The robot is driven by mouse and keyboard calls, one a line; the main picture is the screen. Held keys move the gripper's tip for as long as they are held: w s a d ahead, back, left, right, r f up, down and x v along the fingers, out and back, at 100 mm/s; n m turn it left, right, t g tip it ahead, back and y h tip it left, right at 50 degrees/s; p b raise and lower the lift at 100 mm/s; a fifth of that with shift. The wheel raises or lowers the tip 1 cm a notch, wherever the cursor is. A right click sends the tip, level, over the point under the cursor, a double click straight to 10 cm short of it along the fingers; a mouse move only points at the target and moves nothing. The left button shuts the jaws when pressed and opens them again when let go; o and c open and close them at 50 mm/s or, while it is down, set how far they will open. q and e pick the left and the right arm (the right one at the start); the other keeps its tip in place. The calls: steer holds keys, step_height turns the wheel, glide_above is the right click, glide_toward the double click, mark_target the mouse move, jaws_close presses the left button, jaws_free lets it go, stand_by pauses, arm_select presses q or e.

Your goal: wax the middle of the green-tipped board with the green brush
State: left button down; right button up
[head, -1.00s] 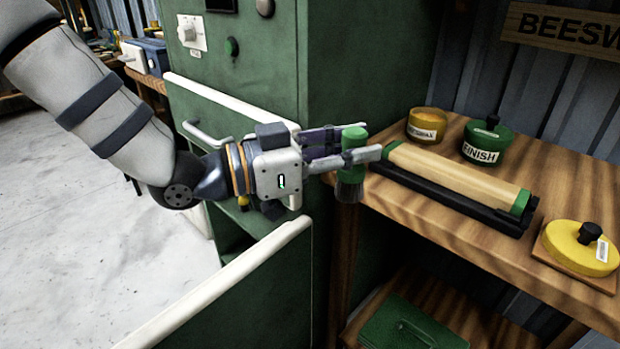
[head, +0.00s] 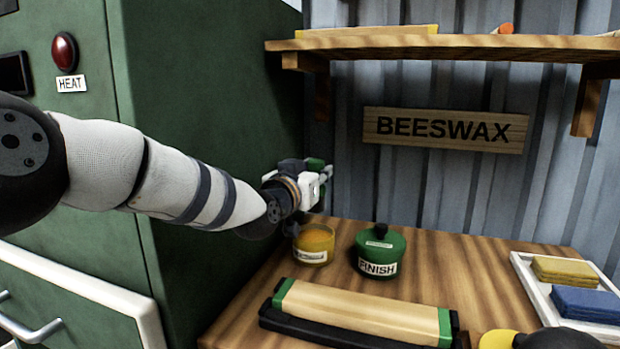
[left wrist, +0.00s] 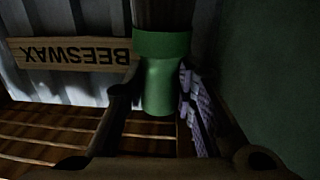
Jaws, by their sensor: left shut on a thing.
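The green-tipped board (head: 365,311) is pale wood with green ends and lies across a black holder (head: 318,330) on the wooden bench. My left gripper (head: 322,180) is shut on the green brush (head: 315,163), behind and left of the board, and appears above the open amber beeswax jar (head: 313,245). In the left wrist view the brush's green handle (left wrist: 160,88) sits between the fingers, its brown bristles running off the top edge. The bristles are hidden in the head view, so contact with the wax cannot be told.
A green FINISH pot (head: 380,257) stands right of the jar. A white tray (head: 529,275) with yellow and blue pads is at the right. A yellow lid (head: 494,341) shows at the bottom edge. A green cabinet (head: 215,90) rises at left, and a shelf (head: 450,44) hangs above.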

arm_select(q)
steer(key=shift+w+a+f, duration=0.1)
steer(key=shift+w+a, duration=0.15)
steer(key=shift+w, duration=0.2)
steer(key=shift+w+f, duration=0.1)
steer(key=shift+f, duration=0.1)
steer(key=shift+s+d+f+b, duration=0.1)
steer(key=shift+f+b, duration=0.2)
steer(key=shift+f, duration=0.55)
steer(key=shift+s+a+f+b, duration=0.15)
steer(key=shift+f+b, duration=0.2)
steer(key=shift+f, duration=0.55)
steer(key=shift+s+d+f+b, duration=0.15)
steer(key=shift+f+b, duration=0.15)
steer(key=shift+f, duration=0.55)
arm_select(e)
steer(key=shift+s+a+f+g, duration=0.1)
steer(key=shift+s+f+g, duration=0.05)
steer(key=shift+s+f, duration=0.35)
steer(key=shift+s+f+g, duration=0.15)
steer(key=shift+s+f, duration=0.1)
steer(key=shift+f, duration=0.35)
arm_select(q)
steer(key=shift+f, duration=0.65)
arm_select(e)
steer(key=shift+s+f, duration=0.1)
